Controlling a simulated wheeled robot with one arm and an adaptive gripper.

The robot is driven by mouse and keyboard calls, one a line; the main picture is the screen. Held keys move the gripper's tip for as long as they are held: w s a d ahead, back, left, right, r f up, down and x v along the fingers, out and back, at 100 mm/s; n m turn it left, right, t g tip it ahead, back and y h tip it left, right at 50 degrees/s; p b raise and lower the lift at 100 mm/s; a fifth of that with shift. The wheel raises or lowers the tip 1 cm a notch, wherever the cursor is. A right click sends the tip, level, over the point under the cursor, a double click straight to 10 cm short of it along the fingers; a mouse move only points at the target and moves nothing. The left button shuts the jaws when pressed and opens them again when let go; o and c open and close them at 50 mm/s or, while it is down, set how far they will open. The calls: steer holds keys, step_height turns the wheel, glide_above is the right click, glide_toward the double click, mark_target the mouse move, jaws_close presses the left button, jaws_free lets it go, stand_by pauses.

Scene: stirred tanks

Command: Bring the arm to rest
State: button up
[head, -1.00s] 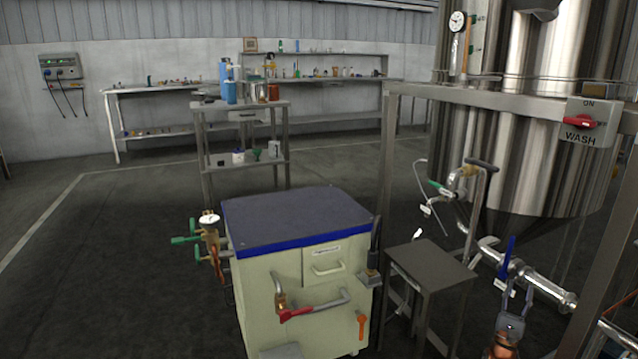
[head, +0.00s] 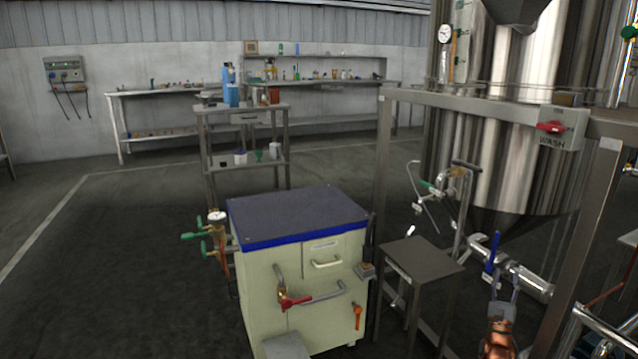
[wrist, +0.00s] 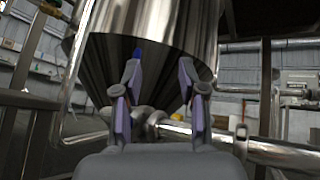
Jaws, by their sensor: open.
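My gripper (wrist: 162,100) is open and empty in the wrist view. Its two fingers stand apart, with a steel pipe and the cone of the steel tank (wrist: 150,35) behind them. In the head view my gripper (head: 503,290) shows at the lower right, beside the pipe with the blue-handled valve (head: 493,254). The blue handle tip also shows behind the left finger in the wrist view (wrist: 137,53). I cannot tell how far the fingers are from the pipe.
A steel frame (head: 480,109) with a red WASH switch (head: 552,127) stands around the tank. A small metal stool (head: 421,255) stands left of my arm. A cream cabinet (head: 300,290) with a dark top is further left. The floor at left is clear.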

steer(key=w+a+r+n+g+y+p, duration=0.2)
steer(key=w+r+n+g+y+p, duration=0.1)
steer(key=w+r+n+y+p, duration=0.25)
steer(key=w+a+r+n+g+y+p, duration=0.2)
steer(key=w+r+n+p, duration=0.2)
steer(key=w+r+n, duration=0.4)
steer(key=s+a+r+n+g+p, duration=0.3)
steer(key=s+a+r+g+p, duration=0.15)
steer(key=r, duration=0.25)
steer(key=s+a+r+n+g+p, duration=0.3)
steer(key=s+r+p, duration=0.2)
steer(key=r, duration=0.2)
steer(key=s+a+r+n+g+y+p, duration=0.1)
steer(key=s+a+r+n+g+p, duration=0.3)
steer(key=s+a, duration=0.5)
steer(key=s+a+r+n+g+y+p, duration=0.2)
steer(key=s+a+r+n+g+p, duration=0.3)
steer(key=s, duration=2.5)
steer(key=s+a+r+n+g+y+p, duration=0.2)
steer(key=s+a+r+n+g+p, duration=0.3)
steer(key=s, duration=1.5)
steer(key=a+r+n+p, duration=0.4)
steer(key=a+r+p, duration=0.3)
steer(key=a, duration=0.3)
steer(key=shift+a+r, duration=0.15)
steer(key=shift+a, duration=0.1)
steer(key=shift+s+g, duration=0.1)
steer(key=shift+g, duration=0.15)
